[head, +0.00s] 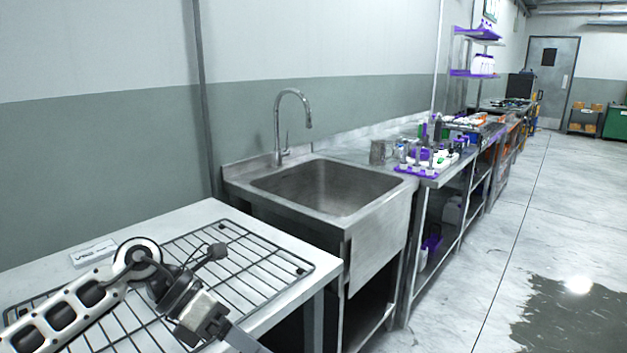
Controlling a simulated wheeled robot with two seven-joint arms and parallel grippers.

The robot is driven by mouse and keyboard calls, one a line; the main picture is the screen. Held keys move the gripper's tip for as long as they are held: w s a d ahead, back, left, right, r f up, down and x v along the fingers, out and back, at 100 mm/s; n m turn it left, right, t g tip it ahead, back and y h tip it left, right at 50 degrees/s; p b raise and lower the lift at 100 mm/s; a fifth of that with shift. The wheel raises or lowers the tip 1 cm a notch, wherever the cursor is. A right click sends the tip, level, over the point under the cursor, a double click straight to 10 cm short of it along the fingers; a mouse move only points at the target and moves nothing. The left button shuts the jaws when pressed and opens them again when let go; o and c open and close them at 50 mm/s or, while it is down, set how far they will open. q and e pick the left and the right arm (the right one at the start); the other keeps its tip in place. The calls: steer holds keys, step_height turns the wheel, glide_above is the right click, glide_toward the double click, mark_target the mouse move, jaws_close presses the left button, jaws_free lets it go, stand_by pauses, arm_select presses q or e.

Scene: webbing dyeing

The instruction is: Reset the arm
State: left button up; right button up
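My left arm reaches in from the lower left, low over the white table (190,222) and its black wire rack (255,262). My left gripper (243,341) is at the bottom edge, over the rack's front right part and pointing to the lower right. One flat grey finger shows, partly cut off by the frame, so its opening cannot be made out. I see nothing held in it. My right arm and gripper are out of view.
A steel sink (325,186) with a tall faucet (291,115) stands beyond the table. Farther on, a long bench (350,152) carries purple racks (427,168) with bottles and a metal cup (377,152). A small white box (93,252) lies behind my arm. The floor at right is clear, with a dark wet patch (570,320).

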arm_select(q)
steer(key=s+d+r+n+t+h, duration=0.1)
steer(key=s+d+n+h, duration=0.1)
steer(key=d+n+h, duration=0.15)
steer(key=s+d+r+n+h, duration=0.1)
steer(key=s+d+n+h, duration=0.1)
steer(key=d+h, duration=0.25)
steer(key=a+f+n+t+y, duration=0.5)
steer(key=n+t, duration=0.4)
steer(key=n, duration=0.6)
steer(key=a+f+n+t+y, duration=0.4)
steer(key=f+n+t+y, duration=0.3)
steer(key=n, duration=0.9)
steer(key=s+a+f+n+g+y, duration=0.2)
steer(key=s+a+f+n+g, duration=0.1)
steer(key=s+f+n, duration=0.4)
steer(key=s+f+g, duration=0.1)
steer(key=s+f, duration=0.2)
steer(key=s, duration=0.1)
steer(key=shift+s+a+f+g+y, duration=0.15)
steer(key=shift+a+f+g+y, duration=0.1)
steer(key=shift+g+y, duration=0.15)
